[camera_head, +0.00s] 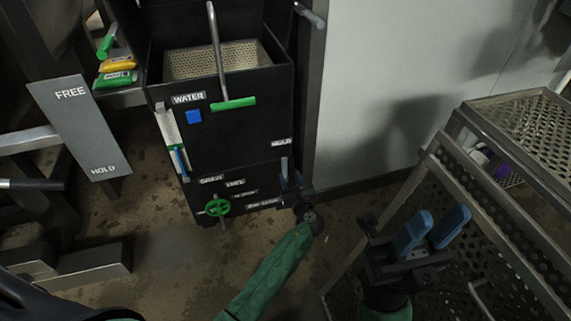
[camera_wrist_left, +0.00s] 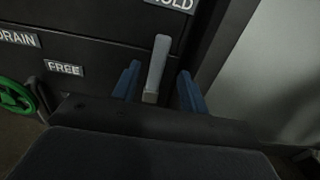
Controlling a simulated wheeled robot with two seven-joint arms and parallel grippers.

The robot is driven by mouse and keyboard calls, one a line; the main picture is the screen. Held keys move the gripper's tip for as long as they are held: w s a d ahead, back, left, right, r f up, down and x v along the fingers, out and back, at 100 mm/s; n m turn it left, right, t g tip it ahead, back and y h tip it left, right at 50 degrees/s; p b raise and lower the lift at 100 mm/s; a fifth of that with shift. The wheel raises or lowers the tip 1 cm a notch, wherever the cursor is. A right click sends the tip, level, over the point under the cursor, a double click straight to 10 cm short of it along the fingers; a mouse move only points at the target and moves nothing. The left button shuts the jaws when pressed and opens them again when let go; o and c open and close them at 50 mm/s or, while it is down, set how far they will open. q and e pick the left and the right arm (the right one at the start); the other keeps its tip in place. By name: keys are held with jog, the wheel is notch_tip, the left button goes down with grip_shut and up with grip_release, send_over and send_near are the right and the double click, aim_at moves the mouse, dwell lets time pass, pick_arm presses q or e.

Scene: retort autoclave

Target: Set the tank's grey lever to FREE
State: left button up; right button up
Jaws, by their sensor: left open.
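The tank (camera_head: 225,130) is a black box marked WATER. Its grey lever (camera_head: 284,168) is low on the right of its front and stands upright below the HOLD label (camera_head: 281,142). In the left wrist view the grey lever (camera_wrist_left: 157,65) points up at HOLD (camera_wrist_left: 172,4), and the FREE label (camera_wrist_left: 64,68) is to its left. My left gripper (camera_head: 291,183) is open at the lever. In the wrist view its blue fingers (camera_wrist_left: 158,88) stand either side of the lever, with gaps showing. My right gripper (camera_head: 431,230) is open and empty, away from the tank.
A green wheel valve (camera_head: 218,207) is left of the lever. A green-handled rod (camera_head: 233,104) hangs at the tank's front. A perforated metal cart (camera_head: 475,185) stands at right. At left is a separate grey plate (camera_head: 78,130) marked FREE and HOLD. Floor in front is clear.

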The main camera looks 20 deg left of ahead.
aim_at(285, 165)
pick_arm(q)
jog(key=shift+b+x, duration=0.95)
jog(key=shift+x, duration=2.95)
jog(key=shift+s, duration=0.1)
jog(key=shift+c, duration=0.2)
grip_shut()
